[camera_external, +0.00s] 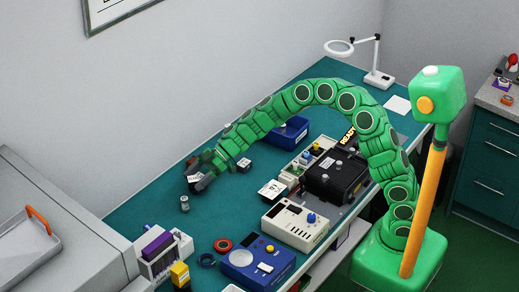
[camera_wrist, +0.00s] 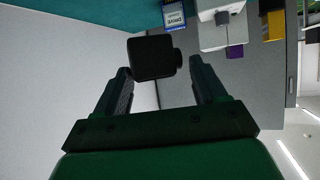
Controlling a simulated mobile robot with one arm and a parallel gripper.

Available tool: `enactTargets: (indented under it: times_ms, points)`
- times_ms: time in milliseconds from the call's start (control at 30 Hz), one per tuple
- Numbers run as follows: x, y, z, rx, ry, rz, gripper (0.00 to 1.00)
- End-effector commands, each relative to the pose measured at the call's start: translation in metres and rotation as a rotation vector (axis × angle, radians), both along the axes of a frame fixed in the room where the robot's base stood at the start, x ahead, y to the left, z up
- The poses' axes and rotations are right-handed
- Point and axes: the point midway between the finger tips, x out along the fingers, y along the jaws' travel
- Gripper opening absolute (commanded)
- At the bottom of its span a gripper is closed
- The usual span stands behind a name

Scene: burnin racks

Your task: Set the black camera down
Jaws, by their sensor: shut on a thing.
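The black camera (camera_wrist: 153,57) is a small dark block with a short round lens on its right side in the wrist view. It sits between the fingertips of my gripper (camera_wrist: 162,80), and its lens end points toward the right finger. In the external view my gripper (camera_external: 202,181) reaches over the back left part of the teal bench (camera_external: 140,207). The camera there is mostly hidden by the fingers and too small to make out clearly. I cannot tell from these views how high it is above the bench.
A small metal can (camera_external: 185,204) stands just below my gripper in the external view. A dark labelled block (camera_external: 244,165) and a blue bin (camera_external: 290,132) lie to the right. A blue device (camera_external: 257,264) and a red ring (camera_external: 222,245) are nearer.

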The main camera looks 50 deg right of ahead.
Motion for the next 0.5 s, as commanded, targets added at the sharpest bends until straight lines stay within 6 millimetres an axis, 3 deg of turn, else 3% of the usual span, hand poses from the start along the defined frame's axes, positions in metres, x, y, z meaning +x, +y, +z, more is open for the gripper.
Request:
enactTargets:
  times_ms: [500]
  points:
    - [0.036,-0.066,0.006,0.003,0.002,-0.400,0.38]
